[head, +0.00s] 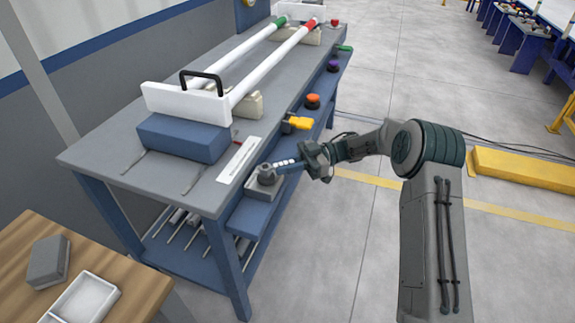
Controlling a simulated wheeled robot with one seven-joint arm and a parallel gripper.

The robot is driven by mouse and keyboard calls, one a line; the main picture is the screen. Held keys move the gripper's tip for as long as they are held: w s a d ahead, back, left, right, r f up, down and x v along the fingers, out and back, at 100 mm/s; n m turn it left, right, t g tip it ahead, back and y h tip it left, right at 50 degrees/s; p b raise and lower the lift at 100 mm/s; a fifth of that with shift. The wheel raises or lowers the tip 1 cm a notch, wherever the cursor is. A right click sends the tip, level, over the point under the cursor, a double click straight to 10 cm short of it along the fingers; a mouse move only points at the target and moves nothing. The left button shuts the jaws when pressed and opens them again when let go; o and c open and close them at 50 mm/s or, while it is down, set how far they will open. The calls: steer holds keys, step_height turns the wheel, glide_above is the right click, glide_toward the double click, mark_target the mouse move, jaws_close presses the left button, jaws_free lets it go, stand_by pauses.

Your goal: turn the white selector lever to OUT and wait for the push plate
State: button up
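The selector (265,178) is a grey box with a round dark hub at the near right corner of the workbench. Its white lever (283,163) points right from the hub, toward my gripper (303,161). My gripper is at the lever's outer end and partly covers it; the fingers are too small to tell whether they are closed on it. The push plate (187,103) is a white block with a black handle, standing above a blue block (180,138) against the near ends of two white pipes. No OUT marking is readable.
Two white pipes (255,45), one with a green and one with a red far end, lie along the workbench (100,152). A yellow part (298,123), an orange button (312,101) and a purple button (333,66) line its right edge. A wooden table (130,275) stands nearest. Open floor lies right.

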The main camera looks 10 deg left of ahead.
steer(key=shift+o, duration=1.4)
steer(key=shift+s+a, duration=0.1)
steer(key=shift+a, duration=0.1)
steer(key=shift+d, duration=0.1)
steer(key=v, duration=1.3)
steer(key=shift+w+d, duration=0.25)
steer(key=shift+d, duration=0.1)
steer(key=shift+r, duration=0.15)
